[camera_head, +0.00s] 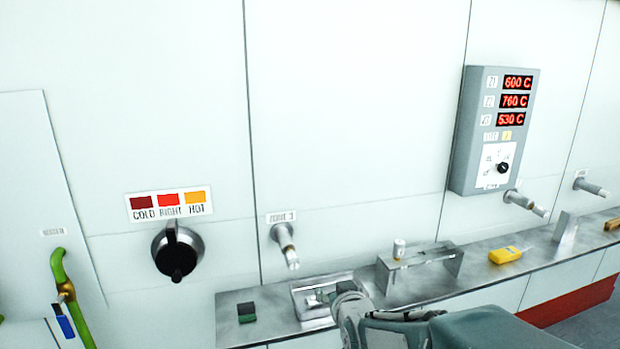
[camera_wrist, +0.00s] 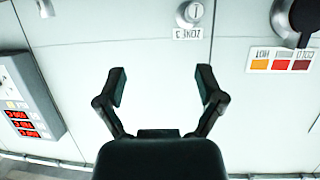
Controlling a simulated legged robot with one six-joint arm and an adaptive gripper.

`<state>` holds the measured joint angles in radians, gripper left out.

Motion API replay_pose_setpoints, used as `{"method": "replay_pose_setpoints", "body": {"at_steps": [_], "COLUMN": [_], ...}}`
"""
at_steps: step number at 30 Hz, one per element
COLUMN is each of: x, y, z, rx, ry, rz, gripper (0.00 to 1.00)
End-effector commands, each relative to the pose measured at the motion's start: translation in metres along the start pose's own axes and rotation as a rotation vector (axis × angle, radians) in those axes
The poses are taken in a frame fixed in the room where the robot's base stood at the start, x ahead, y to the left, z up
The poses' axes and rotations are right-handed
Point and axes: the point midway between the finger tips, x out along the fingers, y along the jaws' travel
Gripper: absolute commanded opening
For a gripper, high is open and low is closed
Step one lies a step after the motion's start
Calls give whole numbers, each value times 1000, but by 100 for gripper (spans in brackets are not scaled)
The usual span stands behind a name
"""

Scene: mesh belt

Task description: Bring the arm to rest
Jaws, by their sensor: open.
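My gripper (camera_wrist: 161,82) shows in the wrist view with its two dark fingers spread wide and nothing between them. It faces the pale wall panel, and the wrist picture is upside down. In the head view my grey and dark green arm shows at the bottom, right of centre, in front of the metal shelf (camera_head: 405,300). The fingers cannot be made out there.
A black knob (camera_head: 177,252) sits under the COLD/RIGHT/HOT label (camera_head: 168,203). A pipe stub (camera_head: 286,246) juts from the wall. A control box (camera_head: 495,130) hangs at right. The shelf holds a metal bracket (camera_head: 420,264), a yellow meter (camera_head: 506,255) and a dark green block (camera_head: 246,312).

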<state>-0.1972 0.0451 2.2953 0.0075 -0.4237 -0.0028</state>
Motion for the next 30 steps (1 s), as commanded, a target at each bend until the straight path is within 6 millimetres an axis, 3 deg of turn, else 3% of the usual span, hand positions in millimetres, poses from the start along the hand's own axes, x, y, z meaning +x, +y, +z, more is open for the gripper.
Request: {"method": "replay_pose_setpoints", "body": {"at_steps": [8,18,21,25,30], "x": [-94,-226,-257,-279,-283], "y": [32,47,47,46,46], "z": [7,50,64,75,78], "rx": [33,94,112,125,128], "ry": [-258,-582,-659,-716,-733], "rz": [64,130,143,151,152], "gripper": [88,88,88,88,88]}}
